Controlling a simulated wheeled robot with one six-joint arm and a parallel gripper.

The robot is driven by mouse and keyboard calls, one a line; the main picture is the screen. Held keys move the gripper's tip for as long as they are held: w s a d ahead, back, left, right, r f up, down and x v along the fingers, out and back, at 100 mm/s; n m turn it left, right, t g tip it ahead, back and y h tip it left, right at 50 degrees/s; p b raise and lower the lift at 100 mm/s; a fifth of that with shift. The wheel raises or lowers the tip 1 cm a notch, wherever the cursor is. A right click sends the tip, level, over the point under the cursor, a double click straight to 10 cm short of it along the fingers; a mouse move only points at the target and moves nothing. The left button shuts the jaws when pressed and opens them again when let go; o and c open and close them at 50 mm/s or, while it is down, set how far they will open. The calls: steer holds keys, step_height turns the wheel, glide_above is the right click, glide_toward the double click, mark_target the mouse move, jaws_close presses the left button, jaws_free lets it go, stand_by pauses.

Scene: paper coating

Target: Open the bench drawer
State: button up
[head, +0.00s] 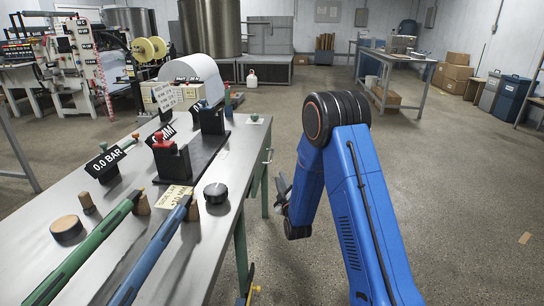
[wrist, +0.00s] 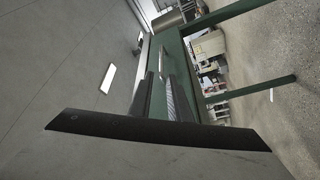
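The bench (head: 215,172) has a grey top and a green frame, and runs along the left of the head view. A small metal handle (head: 268,157) shows on its right side. The drawer front looks closed, though it is seen at a steep angle. My gripper (head: 284,190) is beside the bench's right side, partly hidden by my blue arm. In the wrist view my gripper (wrist: 158,82) has its two dark fingers apart, pointing at the green bench side (wrist: 172,40). A thin pale bar (wrist: 162,60) shows at the fingertips; I cannot tell whether they touch it.
A green pen-like tool (head: 90,250), a blue one (head: 150,255), a black knob (head: 215,193) and a dark stand (head: 190,155) are on the bench. Open concrete floor (head: 440,190) lies to the right. A far table (head: 400,60) and cardboard boxes (head: 455,75) stand at the back.

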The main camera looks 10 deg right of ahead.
steer(key=f, duration=0.1)
glide_toward(272, 155)
steer(key=w, duration=0.6)
steer(key=w+r, duration=0.1)
steer(key=w, duration=0.3)
steer(key=shift+a, duration=0.2)
jaws_close()
